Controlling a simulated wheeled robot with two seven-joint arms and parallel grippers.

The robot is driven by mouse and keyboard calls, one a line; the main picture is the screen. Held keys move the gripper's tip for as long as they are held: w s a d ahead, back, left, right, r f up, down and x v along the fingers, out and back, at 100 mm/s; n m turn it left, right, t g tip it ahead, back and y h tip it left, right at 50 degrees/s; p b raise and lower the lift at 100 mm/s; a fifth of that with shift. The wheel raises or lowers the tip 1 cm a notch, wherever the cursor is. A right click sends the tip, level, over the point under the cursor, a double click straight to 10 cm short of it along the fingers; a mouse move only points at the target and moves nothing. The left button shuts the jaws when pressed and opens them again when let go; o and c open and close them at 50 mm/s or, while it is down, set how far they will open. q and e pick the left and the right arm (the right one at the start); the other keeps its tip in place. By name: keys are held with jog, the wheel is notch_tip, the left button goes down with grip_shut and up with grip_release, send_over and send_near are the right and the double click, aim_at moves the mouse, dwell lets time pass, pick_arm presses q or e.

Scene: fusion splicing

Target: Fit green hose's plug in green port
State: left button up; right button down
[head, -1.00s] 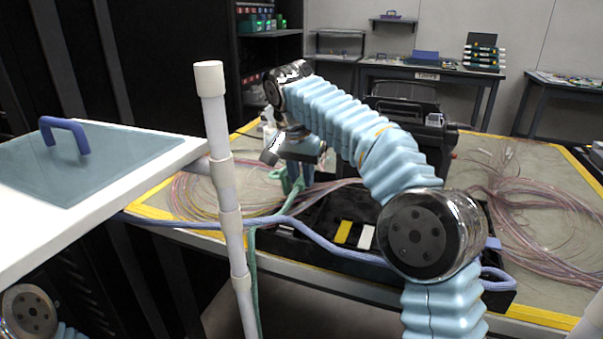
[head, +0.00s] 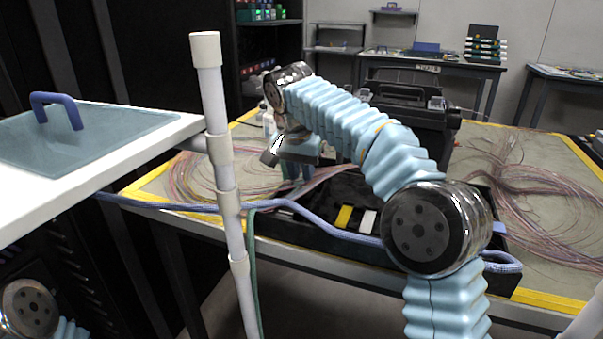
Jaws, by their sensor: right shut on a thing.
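The green hose (head: 254,265) hangs down just right of the white pole and passes by the blue hose. Its upper run and its plug cannot be made out. My right gripper (head: 296,178) is beyond the pole, over the far table, pointing down. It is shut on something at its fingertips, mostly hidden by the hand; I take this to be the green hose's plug. I cannot make out the green port. My left gripper is out of view; only a joint of my left arm shows at the lower left.
A white upright pole (head: 219,130) stands in front. The blue hose (head: 315,218) crosses along a black tray (head: 290,222). A white table (head: 150,138) with a blue-handled lid is at left. Bundled fibres (head: 525,200) lie right. A black machine (head: 415,118) stands behind my arm.

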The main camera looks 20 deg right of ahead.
jog(key=shift+f, duration=0.4)
jog(key=shift+f+b, duration=0.3)
jog(key=shift+f, duration=0.2)
dwell(0.4)
jog(key=c, duration=0.9)
grip_release()
jog(key=shift+f, duration=0.1)
jog(key=shift+c, duration=0.2)
jog(key=shift+s, duration=0.1)
jog(key=shift+o, duration=0.2)
